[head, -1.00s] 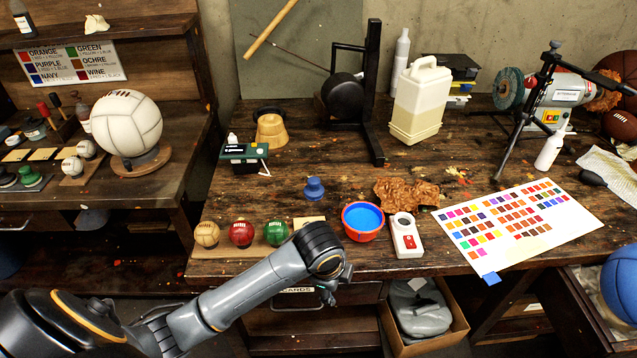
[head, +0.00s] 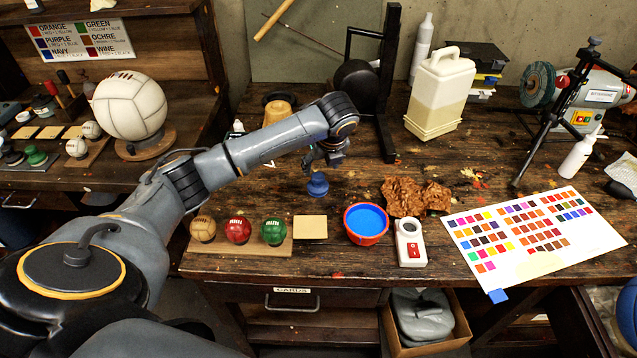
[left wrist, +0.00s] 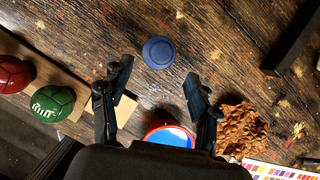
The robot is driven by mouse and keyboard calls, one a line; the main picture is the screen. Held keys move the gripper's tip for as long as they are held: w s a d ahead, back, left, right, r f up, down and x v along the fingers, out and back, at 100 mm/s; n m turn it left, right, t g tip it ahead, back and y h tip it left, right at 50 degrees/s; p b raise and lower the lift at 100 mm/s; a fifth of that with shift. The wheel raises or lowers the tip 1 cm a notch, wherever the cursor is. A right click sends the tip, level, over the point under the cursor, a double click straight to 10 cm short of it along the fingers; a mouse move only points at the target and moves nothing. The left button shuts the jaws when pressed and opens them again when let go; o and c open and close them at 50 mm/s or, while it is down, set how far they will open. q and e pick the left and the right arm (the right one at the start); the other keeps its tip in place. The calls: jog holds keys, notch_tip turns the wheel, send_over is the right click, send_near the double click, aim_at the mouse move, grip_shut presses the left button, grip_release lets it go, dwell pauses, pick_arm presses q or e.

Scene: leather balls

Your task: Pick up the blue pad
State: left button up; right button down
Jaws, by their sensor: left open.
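The blue pad (head: 317,185) is a small round blue piece with a knob on top, standing on the wooden workbench. In the left wrist view the pad (left wrist: 158,52) shows from above as a round blue disc, just beyond and between the fingertips. My left gripper (head: 326,158) is above the pad in the head view, pointing down. In the left wrist view its two fingers (left wrist: 154,82) are spread wide with nothing between them. The pad is not touched by the fingers. My right gripper is not in view.
A red bowl of blue liquid (head: 382,224) and a white device (head: 409,248) stand in front. A board (head: 264,246) carries small brown, red and green balls. Crumpled brown leather (head: 412,197) lies right of the pad. A black stand (head: 388,120) rises behind.

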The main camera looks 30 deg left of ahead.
aim_at(318, 176)
pick_arm(q)
jog(key=x, duration=0.2)
jog(key=shift+w+f, duration=0.15)
jog(key=shift+f, duration=0.2)
jog(key=shift+w+a+f, duration=0.1)
jog(key=shift+a+f, duration=0.15)
jog(key=shift+f, duration=0.2)
jog(key=p+x, duration=0.1)
jog(key=x, duration=0.3)
jog(key=shift+w+a+f+p, duration=0.15)
jog(key=shift+w+f+p, duration=0.05)
jog(key=shift+f+p, duration=0.15)
jog(key=c, duration=1.3)
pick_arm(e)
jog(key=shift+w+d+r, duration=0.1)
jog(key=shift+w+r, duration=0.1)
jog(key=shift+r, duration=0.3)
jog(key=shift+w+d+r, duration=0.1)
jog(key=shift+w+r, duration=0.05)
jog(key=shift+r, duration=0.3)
